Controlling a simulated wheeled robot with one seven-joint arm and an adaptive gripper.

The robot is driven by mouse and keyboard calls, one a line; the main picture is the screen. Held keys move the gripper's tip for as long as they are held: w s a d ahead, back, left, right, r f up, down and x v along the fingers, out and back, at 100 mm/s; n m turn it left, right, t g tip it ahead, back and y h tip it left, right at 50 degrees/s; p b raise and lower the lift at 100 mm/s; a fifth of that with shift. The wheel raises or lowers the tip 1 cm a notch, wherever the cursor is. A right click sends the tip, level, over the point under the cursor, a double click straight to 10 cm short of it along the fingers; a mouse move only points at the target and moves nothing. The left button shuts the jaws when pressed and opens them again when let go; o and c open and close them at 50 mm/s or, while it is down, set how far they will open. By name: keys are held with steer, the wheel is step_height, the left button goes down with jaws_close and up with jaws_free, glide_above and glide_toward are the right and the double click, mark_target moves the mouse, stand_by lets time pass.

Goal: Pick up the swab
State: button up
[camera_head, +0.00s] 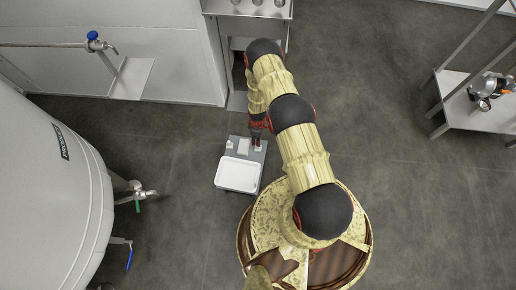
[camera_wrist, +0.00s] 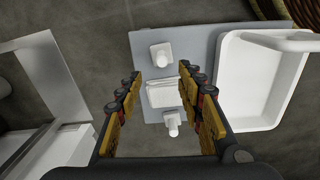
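A flat white packet-like piece (camera_wrist: 163,93) lies on a grey board (camera_wrist: 205,45) in the wrist view, between two small white capped items (camera_wrist: 161,54) and (camera_wrist: 172,123). I cannot tell for sure which of these is the swab. My gripper (camera_wrist: 162,82) is open and empty, its two fingers spread to the left and right of the white piece in the picture. The fingers look to be above the board, and no contact shows. In the head view my gripper (camera_head: 256,140) is over the far end of the board, where small white items (camera_head: 243,146) show.
A white tray (camera_wrist: 228,90) with a white bar or tube across its upper edge lies beside the small items; it also shows in the head view (camera_head: 238,174). A large tank (camera_head: 60,200) stands left, a metal shelf (camera_head: 475,105) right.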

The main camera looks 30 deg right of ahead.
steer(key=f, duration=0.2)
steer(key=s+f+b, duration=0.1)
steer(key=f, duration=0.1)
steer(key=shift+w+d+f+b, duration=0.15)
steer(key=shift+f+b, duration=0.65)
steer(key=shift+f, duration=0.6)
steer(key=shift+w+a+f+b, duration=0.1)
steer(key=shift+f+b, duration=0.7)
steer(key=shift+f, duration=0.6)
steer(key=shift+c, duration=0.4)
jaws_close()
